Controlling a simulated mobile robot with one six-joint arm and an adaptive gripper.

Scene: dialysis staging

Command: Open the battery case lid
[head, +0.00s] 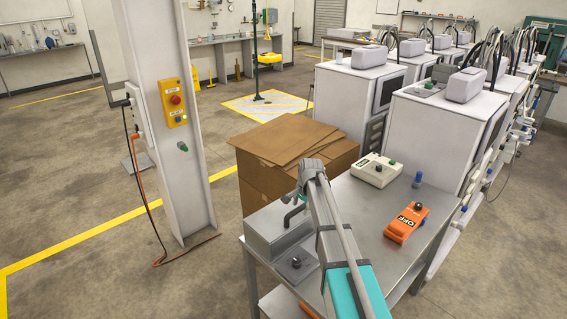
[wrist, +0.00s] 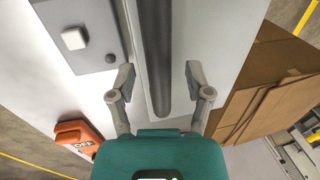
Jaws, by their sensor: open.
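The battery case (head: 272,238) is a grey metal box at the left end of the steel table, with its lid lying shut. A dark bar handle (head: 289,213) stands on the lid. My gripper (head: 303,195) is above the handle in the head view and partly hides it. In the wrist view the open fingers of my gripper (wrist: 159,76) lie either side of the dark handle (wrist: 155,50), with a gap at each side. Nothing is held. Whether the fingertips are down at the handle's height is hard to tell.
A grey plate with a dark knob (head: 296,262) sits in front of the case. An orange OFF device (head: 406,223), a cream box (head: 376,170) and a blue bottle-like item (head: 418,180) stand on the table's right. Cardboard boxes (head: 270,185) are stacked behind. The table's middle is under my arm.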

